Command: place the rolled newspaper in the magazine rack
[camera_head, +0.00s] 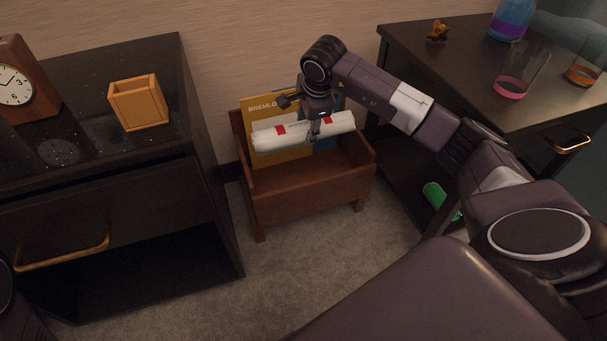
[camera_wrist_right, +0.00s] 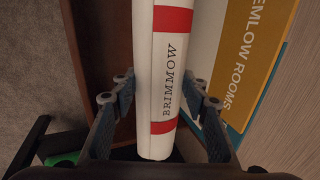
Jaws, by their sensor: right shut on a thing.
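The rolled newspaper (camera_head: 290,132) is white with red bands and lies nearly level across the upper part of the brown wooden magazine rack (camera_head: 308,196). My right gripper (camera_head: 314,130) is shut on the newspaper from above, near its middle. In the right wrist view the newspaper (camera_wrist_right: 166,70), printed BRIMMOW, lies between the two fingers (camera_wrist_right: 160,97). It is above the rack's open inside, in front of the magazines standing at its back. Whether it touches the rack cannot be told. My left gripper is not in view.
A yellow magazine (camera_head: 262,104) stands at the rack's back, with a blue one beside it. A dark cabinet (camera_head: 215,200) stands left, with a clock (camera_head: 18,85) and a wooden box (camera_head: 139,103). A dark table (camera_head: 460,60) with glasses stands right. Carpet in front is clear.

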